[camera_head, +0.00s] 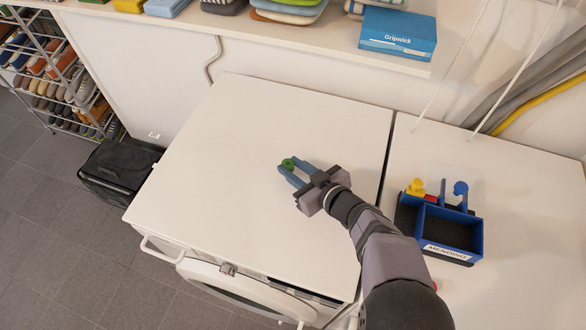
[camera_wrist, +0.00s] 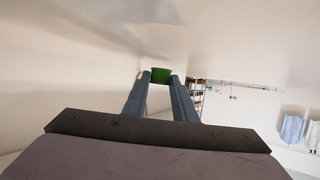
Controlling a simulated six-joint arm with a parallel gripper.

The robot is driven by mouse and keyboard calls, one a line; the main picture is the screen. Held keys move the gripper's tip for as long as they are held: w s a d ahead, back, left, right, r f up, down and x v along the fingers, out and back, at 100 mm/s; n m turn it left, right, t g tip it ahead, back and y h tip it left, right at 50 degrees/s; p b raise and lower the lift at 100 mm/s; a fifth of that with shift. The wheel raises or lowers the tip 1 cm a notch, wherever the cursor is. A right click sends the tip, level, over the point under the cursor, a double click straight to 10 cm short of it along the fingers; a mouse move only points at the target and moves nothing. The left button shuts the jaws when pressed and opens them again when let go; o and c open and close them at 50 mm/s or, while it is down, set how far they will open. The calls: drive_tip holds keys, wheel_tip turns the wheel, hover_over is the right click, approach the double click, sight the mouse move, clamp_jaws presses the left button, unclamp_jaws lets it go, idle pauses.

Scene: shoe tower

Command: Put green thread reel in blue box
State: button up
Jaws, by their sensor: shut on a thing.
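The green thread reel (camera_head: 289,163) is small and sits between the fingertips of my gripper (camera_head: 294,171). My gripper is shut on it, over the middle of the left white machine top. In the wrist view the green reel (camera_wrist: 161,76) shows between the two blue-grey fingertips of my gripper (camera_wrist: 161,80). I cannot tell whether the reel touches the surface. The blue box (camera_head: 480,238), labelled MENDING, stands on the right white top, to the right of my gripper. It has an open dark compartment, with yellow, red and blue items along its back and left side.
A narrow gap (camera_head: 388,155) runs between the left white top (camera_head: 220,180) and the right one. A shelf at the back holds a blue Gripwick box (camera_head: 398,32) and folded cloths. A shoe rack (camera_head: 62,75) and a black bin (camera_head: 118,170) stand on the left. The left top is otherwise clear.

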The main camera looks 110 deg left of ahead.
drive_tip(key=shift+f, duration=0.6)
drive_tip(key=shift+f, duration=0.15)
drive_tip(key=o, duration=1)
drive_tip(key=shift+r, duration=0.25)
drive_tip(key=b+v, duration=0.1)
drive_tip(key=v, duration=0.9)
drive_tip(key=shift+w+d+b, duration=0.2)
drive_tip(key=shift+w+b, duration=0.1)
drive_tip(key=shift+b, duration=0.05)
drive_tip(key=shift+w+d+r, duration=0.25)
drive_tip(key=shift+w+d, duration=0.1)
drive_tip(key=shift+w, duration=0.1)
drive_tip(key=shift+o, duration=0.6)
